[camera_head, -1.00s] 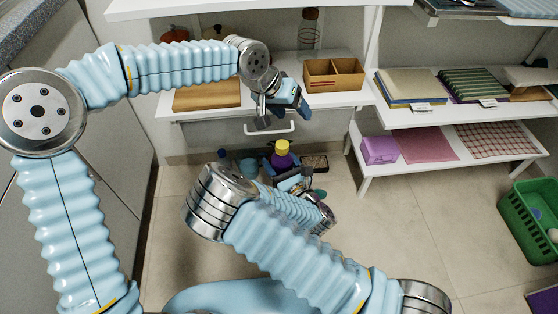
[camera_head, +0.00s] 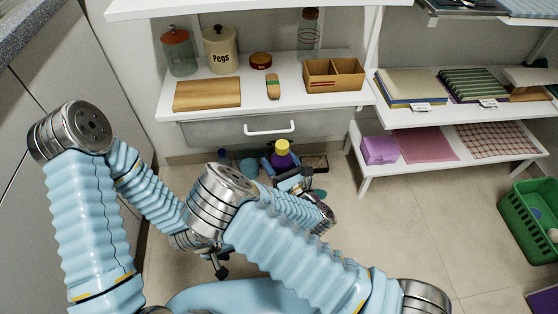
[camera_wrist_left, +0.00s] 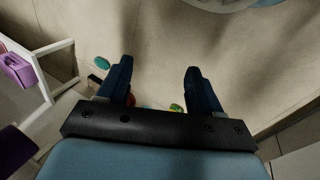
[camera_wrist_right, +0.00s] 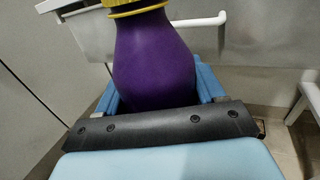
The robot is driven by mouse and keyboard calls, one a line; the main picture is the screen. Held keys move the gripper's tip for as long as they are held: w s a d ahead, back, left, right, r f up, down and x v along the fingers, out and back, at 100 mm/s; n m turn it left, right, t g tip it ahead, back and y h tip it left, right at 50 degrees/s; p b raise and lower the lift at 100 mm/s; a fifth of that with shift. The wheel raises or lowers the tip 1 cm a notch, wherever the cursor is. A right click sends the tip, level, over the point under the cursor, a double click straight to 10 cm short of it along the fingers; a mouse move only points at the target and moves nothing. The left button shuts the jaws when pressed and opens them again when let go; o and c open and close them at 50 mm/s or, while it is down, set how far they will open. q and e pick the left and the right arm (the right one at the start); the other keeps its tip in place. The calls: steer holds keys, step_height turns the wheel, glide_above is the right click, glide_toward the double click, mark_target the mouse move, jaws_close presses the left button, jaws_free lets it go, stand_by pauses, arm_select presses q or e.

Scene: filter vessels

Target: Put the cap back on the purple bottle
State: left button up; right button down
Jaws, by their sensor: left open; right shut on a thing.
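The purple bottle (camera_head: 282,160) stands upright in my right gripper (camera_head: 284,170), low in front of the shelf. A yellow cap (camera_head: 282,146) sits on its top in the head view. In the right wrist view the bottle body (camera_wrist_right: 154,62) fills the space between the fingers, and the yellow part (camera_wrist_right: 136,9) is cut off by the top edge. My left gripper (camera_head: 220,268) is low at the front left, away from the bottle and partly hidden by my arms. In the left wrist view its fingers (camera_wrist_left: 155,88) are apart with nothing between them.
A white shelf (camera_head: 300,101) with a drawer handle (camera_head: 270,129) is behind the bottle. It holds a cutting board (camera_head: 207,94), jars and a divided wooden box (camera_head: 334,74). Several small things lie on the floor around the bottle. A green basket (camera_head: 527,222) stands at right.

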arm_select(q)
steer(key=shift+s+a+f+g, duration=0.15)
steer(key=shift+s+f, duration=0.05)
steer(key=shift+s, duration=0.25)
steer(key=shift+s+a+f+g, duration=0.1)
steer(key=shift+s+f+g, duration=0.1)
steer(key=shift+s, duration=0.2)
